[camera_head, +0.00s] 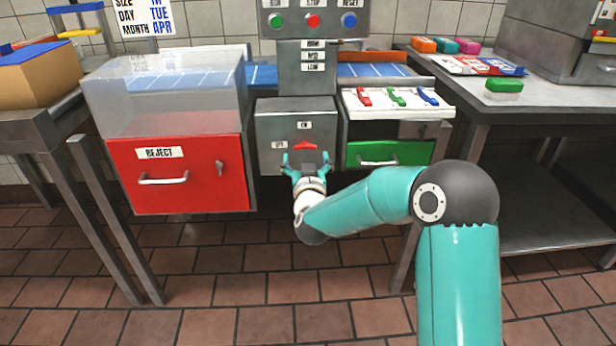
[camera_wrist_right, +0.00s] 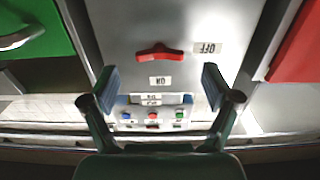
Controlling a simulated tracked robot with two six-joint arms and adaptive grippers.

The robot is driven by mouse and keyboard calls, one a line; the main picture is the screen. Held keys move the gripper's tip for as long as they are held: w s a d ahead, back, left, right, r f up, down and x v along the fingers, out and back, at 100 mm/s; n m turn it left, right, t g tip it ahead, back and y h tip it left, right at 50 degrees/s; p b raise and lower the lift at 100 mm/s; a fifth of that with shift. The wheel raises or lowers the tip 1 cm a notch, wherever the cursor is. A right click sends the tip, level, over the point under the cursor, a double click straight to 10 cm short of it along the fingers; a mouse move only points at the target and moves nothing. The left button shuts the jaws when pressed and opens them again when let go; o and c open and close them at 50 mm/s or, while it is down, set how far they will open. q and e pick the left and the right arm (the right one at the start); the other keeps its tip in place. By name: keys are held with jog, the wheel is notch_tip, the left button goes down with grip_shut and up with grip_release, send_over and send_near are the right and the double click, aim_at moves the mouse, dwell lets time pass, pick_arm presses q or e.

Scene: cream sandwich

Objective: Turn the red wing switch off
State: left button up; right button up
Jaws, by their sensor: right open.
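The red wing switch (camera_head: 305,146) is on the front of a grey metal box (camera_head: 268,122) between the red and green drawers. In the right wrist view the red wing switch (camera_wrist_right: 160,52) lies beyond my fingertips, its long axis running across the picture. An OFF label (camera_wrist_right: 207,48) is beside one end of it and an ON label (camera_wrist_right: 160,81) is at its side. My right gripper (camera_head: 305,158) is open in front of the switch; in the wrist view its two fingers (camera_wrist_right: 158,85) are spread, with nothing between them. My left gripper is not in view.
A red REJECT drawer (camera_head: 185,180) with a clear bin (camera_head: 165,95) above it is to the left. A green drawer (camera_head: 390,153) is close on the right. A panel with green, red and blue buttons (camera_head: 313,20) stands above. Steel tables flank both sides.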

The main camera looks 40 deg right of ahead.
jog(key=v, duration=0.8)
jog(key=shift+s+a, duration=0.15)
jog(key=shift+s, duration=0.2)
